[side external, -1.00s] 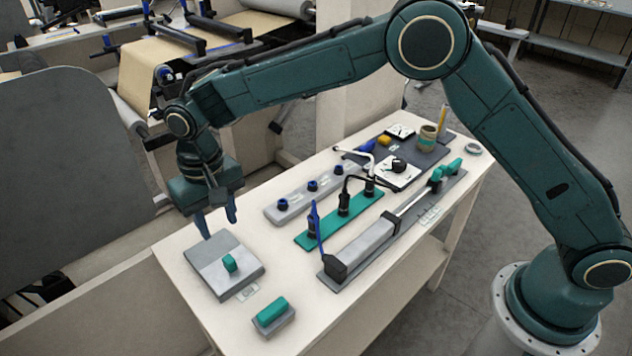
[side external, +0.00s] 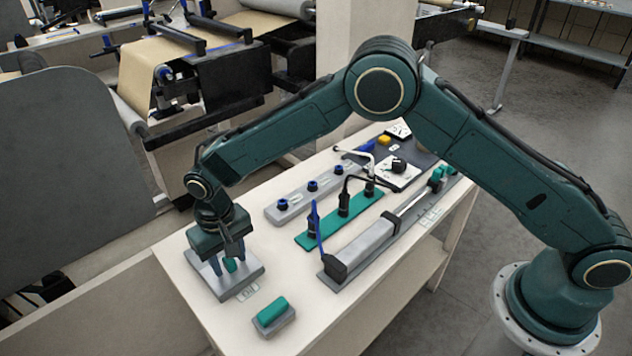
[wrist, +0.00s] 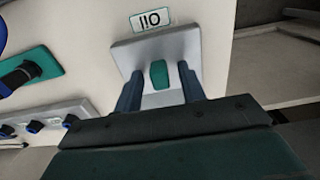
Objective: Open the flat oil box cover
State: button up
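The flat oil box (side external: 215,284) is a low grey box at the near left end of the table. Its cover (wrist: 191,47) lies flat and carries a green handle (wrist: 158,74). A label reading "OIL" (wrist: 151,20) lies beside it. My gripper (wrist: 159,82) is open above the cover, its two blue fingers on either side of the handle with gaps to both. In the side view my gripper (side external: 229,268) partly hides the handle (side external: 230,265). I cannot tell whether the fingertips touch the cover.
A green block on a grey base (side external: 272,315) sits close by at the near edge. A grey rail with blue knobs (side external: 310,192), a green strip with upright fittings (side external: 340,218) and a long grey slide unit (side external: 365,250) fill the middle. Table space between is bare.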

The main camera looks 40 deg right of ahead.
grip_shut()
jog(key=shift+w, duration=3.9)
grip_release()
jog(key=shift+r, duration=0.15)
